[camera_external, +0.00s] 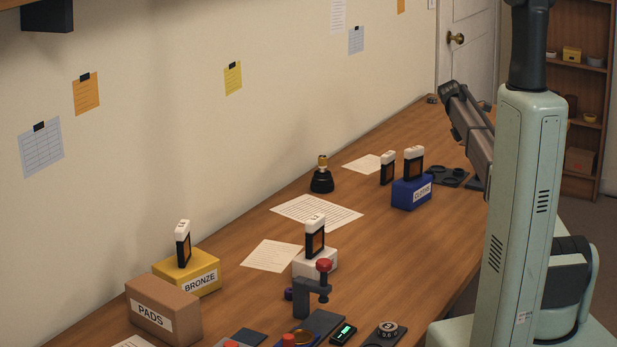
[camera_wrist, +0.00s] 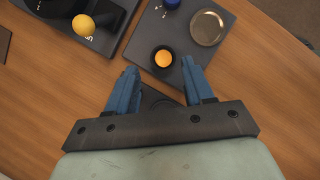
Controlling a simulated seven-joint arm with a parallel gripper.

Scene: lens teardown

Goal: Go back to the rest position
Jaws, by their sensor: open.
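My gripper (camera_wrist: 160,88) shows in the wrist view with its two blue fingers spread apart and nothing held between them. It is above a dark board (camera_wrist: 185,45). On the board, beyond the fingertips, are a black cup with an orange inside (camera_wrist: 163,60) and a round glass disc (camera_wrist: 208,28). Part of a dark ring shows between the fingers, low in the view. In the external view my pale green arm fills the right side, and I cannot make out the fingers there.
In the external view are a yellow BRONZE box (camera_external: 200,281), a brown PADS box (camera_external: 165,311), a blue box (camera_external: 411,194), a white box (camera_external: 327,262) and a clamp stand with a red knob (camera_external: 304,297). A black bottle (camera_external: 322,182) stands behind.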

